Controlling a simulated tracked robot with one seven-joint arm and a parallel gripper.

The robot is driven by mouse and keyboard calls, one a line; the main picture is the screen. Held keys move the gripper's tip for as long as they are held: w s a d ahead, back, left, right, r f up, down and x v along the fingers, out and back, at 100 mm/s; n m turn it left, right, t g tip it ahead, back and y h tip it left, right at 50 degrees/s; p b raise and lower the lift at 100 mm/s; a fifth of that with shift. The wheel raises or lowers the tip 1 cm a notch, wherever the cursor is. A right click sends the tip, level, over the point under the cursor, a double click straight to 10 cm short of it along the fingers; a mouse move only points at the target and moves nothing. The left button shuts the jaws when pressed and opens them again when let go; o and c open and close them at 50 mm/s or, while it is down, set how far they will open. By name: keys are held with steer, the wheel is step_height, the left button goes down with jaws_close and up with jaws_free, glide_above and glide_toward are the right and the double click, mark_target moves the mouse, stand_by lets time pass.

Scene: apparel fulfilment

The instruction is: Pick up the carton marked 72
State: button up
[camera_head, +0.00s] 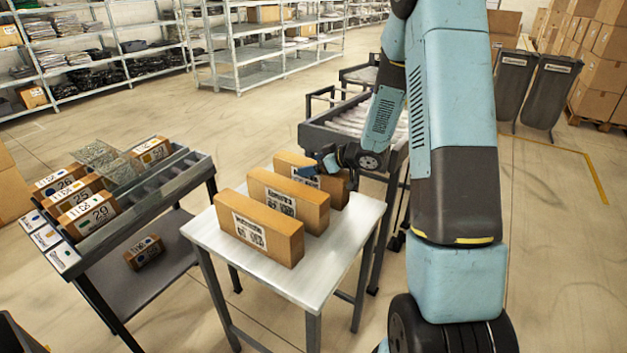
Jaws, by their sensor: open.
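Three brown cartons stand on edge in a row on a light grey table: a front carton (275,245), a middle carton (310,208) and a rear carton (288,160). Each has a white label on its face, but I cannot read a number on any, so I cannot tell which is marked 72. My gripper (325,166) is small and partly hidden at the rear carton, at the end of my blue arm. It is open; I cannot tell whether it touches the carton.
A dark sloped rack (170,185) at left holds several cartons with labels like 26, 25 and 29. Another small carton (144,252) lies on its lower shelf. A roller conveyor (345,117) stands behind the table (305,290). The table's front right is bare.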

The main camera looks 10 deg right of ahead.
steer(key=shift+c, duration=0.3)
jaws_close()
stand_by(0.5)
